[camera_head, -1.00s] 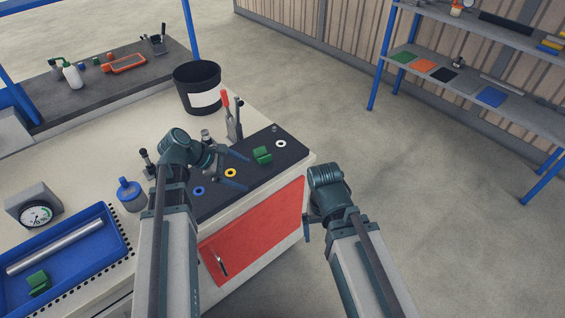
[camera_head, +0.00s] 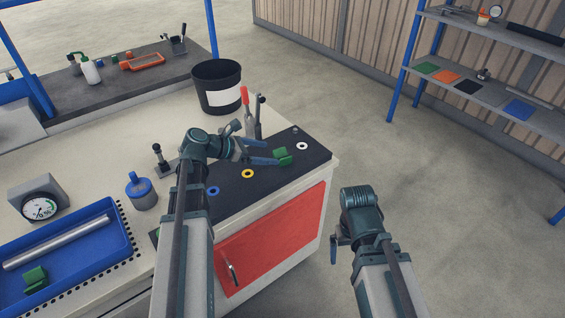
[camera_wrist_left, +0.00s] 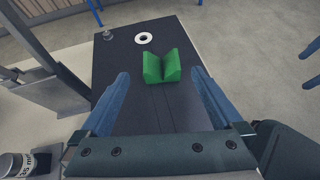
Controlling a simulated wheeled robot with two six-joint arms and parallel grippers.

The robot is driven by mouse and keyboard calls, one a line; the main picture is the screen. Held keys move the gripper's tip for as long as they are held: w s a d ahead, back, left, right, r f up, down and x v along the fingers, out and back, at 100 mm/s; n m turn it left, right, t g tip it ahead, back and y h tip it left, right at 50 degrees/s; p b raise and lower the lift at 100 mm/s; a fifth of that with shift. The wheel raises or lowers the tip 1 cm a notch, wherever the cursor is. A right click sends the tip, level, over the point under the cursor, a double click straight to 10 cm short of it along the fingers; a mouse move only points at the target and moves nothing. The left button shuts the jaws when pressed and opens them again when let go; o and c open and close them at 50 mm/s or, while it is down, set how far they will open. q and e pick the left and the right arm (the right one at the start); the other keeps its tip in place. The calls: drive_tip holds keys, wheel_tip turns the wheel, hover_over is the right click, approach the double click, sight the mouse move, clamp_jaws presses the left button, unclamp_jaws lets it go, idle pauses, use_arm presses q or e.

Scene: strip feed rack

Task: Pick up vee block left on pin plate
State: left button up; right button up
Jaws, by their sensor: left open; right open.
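A green vee block (camera_head: 281,155) sits on the dark pin plate (camera_head: 232,196) near its far right end. In the left wrist view the green vee block (camera_wrist_left: 161,68) shows its V groove and lies ahead, between the lines of the two fingers. My left gripper (camera_head: 277,154) is open around the near side of the block, and its fingertips (camera_wrist_left: 163,84) reach close to the block's near edge; I cannot tell whether they touch it. A second green vee block (camera_head: 36,277) lies in the blue tray (camera_head: 118,249). My right gripper (camera_head: 336,250) hangs right of the bench, open and empty.
Blue, yellow (camera_head: 248,174) and white (camera_head: 302,146) rings lie on the plate. A red-handled toggle clamp (camera_head: 246,108) stands behind it, near a black bin (camera_head: 217,78).

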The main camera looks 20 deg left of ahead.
sight(282, 153)
use_arm(q)
drive_tip(key=shift+x, duration=0.75)
drive_tip(key=b+x, duration=0.2)
drive_tip(key=x, duration=0.3)
drive_tip(key=shift+d+b, duration=0.2)
drive_tip(key=shift+b, duration=0.15)
drive_tip(key=shift+r, duration=0.1)
drive_tip(key=c, duration=1.5)
drive_tip(key=shift+r, duration=0.2)
